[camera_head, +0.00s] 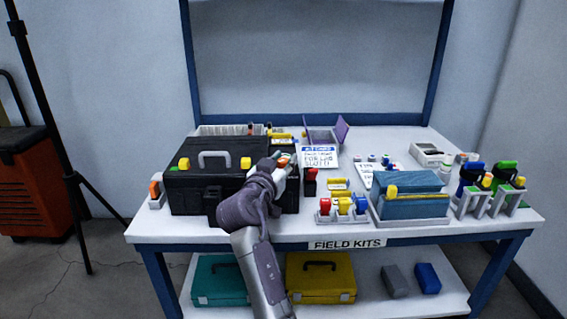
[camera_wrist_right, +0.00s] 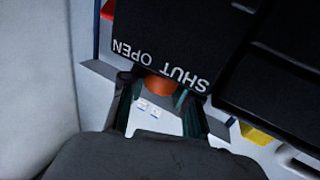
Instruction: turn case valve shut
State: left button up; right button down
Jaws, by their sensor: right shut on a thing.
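The black case (camera_head: 205,195) stands closed at the left of the table, with a grey handle and yellow latches on its lid. My right gripper (camera_head: 284,162) is at the case's right end. In the right wrist view the case's dark panel (camera_wrist_right: 180,30) carries the words OPEN and SHUT, upside down. An orange valve knob (camera_wrist_right: 160,84) sticks out below the words, and the fingers of my right gripper (camera_wrist_right: 157,92) are shut on it from both sides. The knob's exact turn angle is hard to tell. My left gripper is not in view.
Right of the case are a white label card (camera_head: 319,157), a dark red-topped item (camera_head: 310,182) and a rack with coloured caps (camera_head: 343,215). A blue box (camera_head: 408,198) stands further right. The table's front edge (camera_head: 200,238) lies below my arm.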

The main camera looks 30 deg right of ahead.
aim_at(283, 160)
jog(key=shift+r, duration=0.1)
jog(key=c, duration=0.8)
grip_release()
notch_tip(283, 160, up, 10)
jog(key=shift+f, duration=0.1)
